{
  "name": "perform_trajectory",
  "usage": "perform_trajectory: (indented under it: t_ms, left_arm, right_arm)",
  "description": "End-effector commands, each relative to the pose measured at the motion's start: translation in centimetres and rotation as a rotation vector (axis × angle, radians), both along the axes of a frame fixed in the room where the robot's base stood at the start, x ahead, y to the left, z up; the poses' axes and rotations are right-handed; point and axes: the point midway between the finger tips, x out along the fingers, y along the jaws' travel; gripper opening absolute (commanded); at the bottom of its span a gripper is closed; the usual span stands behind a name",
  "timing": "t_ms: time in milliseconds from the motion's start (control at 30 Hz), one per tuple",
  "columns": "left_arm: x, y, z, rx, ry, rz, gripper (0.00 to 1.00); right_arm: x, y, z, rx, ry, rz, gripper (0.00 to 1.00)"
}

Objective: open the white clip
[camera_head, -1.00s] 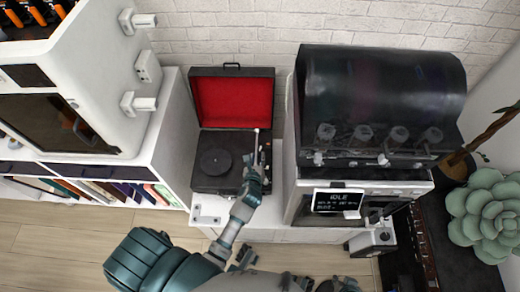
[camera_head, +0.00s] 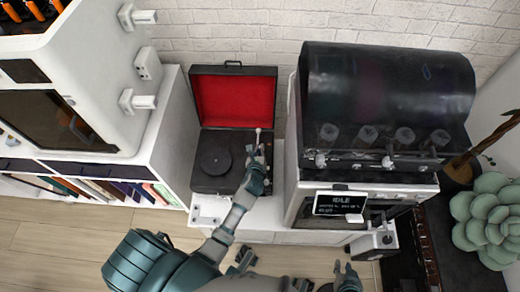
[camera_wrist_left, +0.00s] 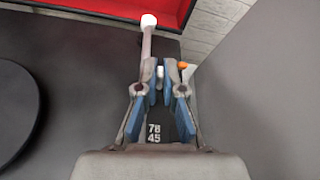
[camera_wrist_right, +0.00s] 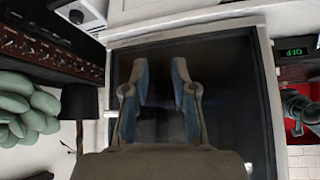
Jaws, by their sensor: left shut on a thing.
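A black record player (camera_head: 212,176) with a raised red-lined lid stands between the white cabinet and the oven. My left gripper (camera_head: 258,158) is over the right side of its deck, beside the tonearm (camera_head: 257,135). In the left wrist view the tonearm (camera_wrist_left: 147,42) runs up to a white end. My left gripper (camera_wrist_left: 160,82) is shut on a small white piece (camera_wrist_left: 160,72), seemingly the white clip; the fingers hide most of it. My right gripper (camera_head: 346,279) is low in the head view; its wrist view shows its fingers (camera_wrist_right: 160,72) apart and empty before a dark glass door.
An oven (camera_head: 300,205) with a lit display and a black hood stands right of the player. A white cabinet (camera_head: 172,150) stands on its left. A small white-topped box (camera_head: 372,243) and a succulent (camera_head: 485,217) are further right.

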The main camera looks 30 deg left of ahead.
Motion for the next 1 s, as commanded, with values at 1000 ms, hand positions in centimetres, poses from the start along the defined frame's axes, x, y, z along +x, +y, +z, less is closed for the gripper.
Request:
perform_trajectory:
  t_ms: [1000]
  left_arm:
    - [0.4, -1.0, -0.1, 0.373, 0.182, -0.002, 0.32]
  right_arm:
    - [-8.4, -2.8, -1.2, -0.095, 0.414, -0.024, 0.26]
